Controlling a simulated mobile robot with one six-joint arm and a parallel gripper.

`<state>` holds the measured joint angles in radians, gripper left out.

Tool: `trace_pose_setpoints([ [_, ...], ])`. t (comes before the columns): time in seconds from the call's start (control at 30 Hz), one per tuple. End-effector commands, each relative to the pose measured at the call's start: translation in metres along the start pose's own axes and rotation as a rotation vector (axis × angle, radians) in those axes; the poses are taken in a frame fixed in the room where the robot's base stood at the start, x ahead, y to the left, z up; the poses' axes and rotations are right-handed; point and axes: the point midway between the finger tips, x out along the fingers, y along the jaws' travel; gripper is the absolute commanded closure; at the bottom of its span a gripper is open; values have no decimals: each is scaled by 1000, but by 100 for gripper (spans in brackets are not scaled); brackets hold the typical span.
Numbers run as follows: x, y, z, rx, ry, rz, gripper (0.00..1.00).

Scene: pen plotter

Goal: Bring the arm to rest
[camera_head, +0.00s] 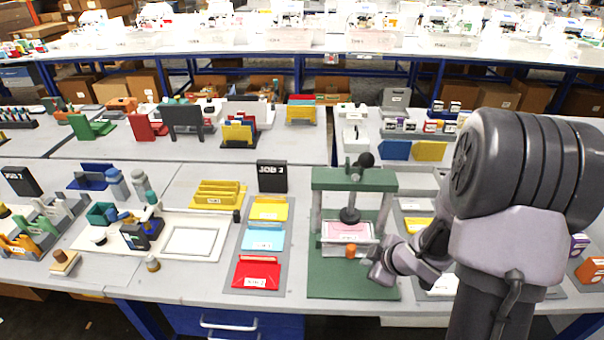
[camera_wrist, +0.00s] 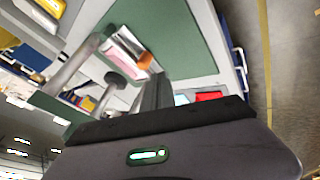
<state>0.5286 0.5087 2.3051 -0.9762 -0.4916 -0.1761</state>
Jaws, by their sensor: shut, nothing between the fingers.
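My gripper (camera_head: 374,277) is at the right front of the green press in the head view, low over its base plate. In the wrist view my gripper (camera_wrist: 158,92) shows as dark fingers close together, with nothing between them. The green press (camera_head: 322,280) has a crossbar, grey posts and a black knob on top. A pink card (camera_head: 345,231) lies under its round stamp, with an orange piece (camera_head: 351,252) at its front edge. The card (camera_wrist: 125,53) and orange piece (camera_wrist: 145,60) also show in the wrist view.
Left of the press stands a grey strip with yellow, blue and red trays (camera_head: 257,274). A black JOB 2 sign (camera_head: 272,176) stands behind it. A white plotter bed (camera_head: 205,255) lies further left. Small boxes (camera_head: 590,270) sit at the far right. Air above the table front is clear.

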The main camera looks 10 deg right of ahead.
Motion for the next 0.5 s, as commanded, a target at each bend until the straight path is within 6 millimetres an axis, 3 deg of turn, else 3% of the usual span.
trace_pose_setpoints([
  [0.07, -28, 24, -14, 82, -67, 86, 100],
  [0.1, -53, 36, -23, 173, -113, 146, 100],
  [0.17, -99, 41, -40, 358, -166, 230, 100],
  [0.2, -130, 33, -52, 500, -181, 264, 100],
  [0.27, -171, 5, -70, 720, -179, 270, 100],
  [0.33, -209, -41, -91, 953, -153, 210, 100],
  [0.4, -235, -88, -110, 1130, -124, 107, 100],
  [0.5, -260, -136, -130, 1275, -102, -29, 100],
])
